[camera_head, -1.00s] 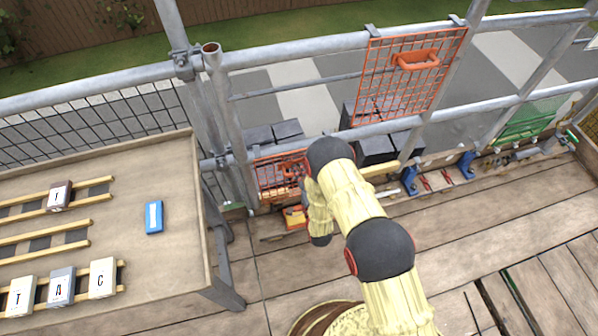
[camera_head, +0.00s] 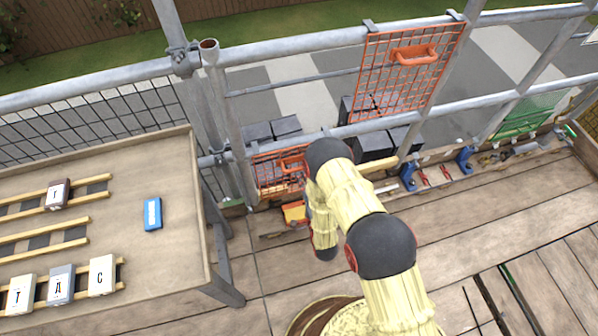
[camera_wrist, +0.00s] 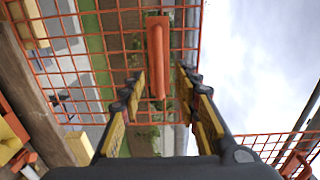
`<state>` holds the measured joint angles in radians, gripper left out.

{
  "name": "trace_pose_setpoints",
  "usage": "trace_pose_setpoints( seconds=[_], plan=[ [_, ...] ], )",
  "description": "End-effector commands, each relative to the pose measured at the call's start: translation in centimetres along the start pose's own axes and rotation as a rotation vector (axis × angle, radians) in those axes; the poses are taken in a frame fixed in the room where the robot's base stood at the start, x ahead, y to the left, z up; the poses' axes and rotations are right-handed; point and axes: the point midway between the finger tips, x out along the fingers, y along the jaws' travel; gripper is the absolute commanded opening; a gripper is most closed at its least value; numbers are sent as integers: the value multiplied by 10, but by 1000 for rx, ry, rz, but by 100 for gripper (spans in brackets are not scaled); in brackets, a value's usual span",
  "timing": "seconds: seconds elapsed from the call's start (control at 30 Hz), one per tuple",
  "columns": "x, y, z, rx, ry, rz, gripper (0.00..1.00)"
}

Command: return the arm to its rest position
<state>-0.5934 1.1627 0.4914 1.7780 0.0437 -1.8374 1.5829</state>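My arm (camera_head: 345,195), with pale yellow links and dark joints, is bent over the deck in the head view. Its elbow stands in front of the scaffold rail, and its far end hangs down behind the upper link. My gripper is hidden there. In the wrist view my gripper (camera_wrist: 160,95) has its two dark and yellow fingers spread well apart, with nothing held between them. An orange handle (camera_wrist: 157,60) on an orange mesh panel shows beyond the fingers, apparently apart from them.
A wooden table (camera_head: 120,240) at left bears lettered tiles on rails and a blue block (camera_head: 152,214). Scaffold rails (camera_head: 290,50) cross behind my arm. An orange mesh panel (camera_head: 410,75) hangs on them. Tools lie along the deck's far edge. Deck at right is mostly clear.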

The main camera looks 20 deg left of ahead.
Motion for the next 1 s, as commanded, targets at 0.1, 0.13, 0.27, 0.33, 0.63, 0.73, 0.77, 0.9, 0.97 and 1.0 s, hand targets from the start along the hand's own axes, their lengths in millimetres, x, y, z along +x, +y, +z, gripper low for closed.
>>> trace_pose_setpoints(
  seconds=[0.1, 0.13, 0.27, 0.33, 0.63, 0.73, 0.77, 0.9, 0.97, 1.0],
  plan=[
    [-24, 1, 0, 0, 0, 3, 32],
    [-28, 0, 0, 0, 0, 1, 32],
    [-45, 0, 0, 0, -1, 1, 32],
    [-51, 1, 0, 0, -1, 2, 32],
    [-56, 0, 0, 0, -1, -1, 32],
    [-55, 0, 0, -18, -1, -1, 32],
    [-55, 1, 0, -34, -1, 2, 32],
    [-58, 37, 0, -164, -10, 139, 32],
    [-65, 64, -1, -234, -26, 240, 32],
    [-73, 84, -1, -284, -42, 319, 32]
  ],
)
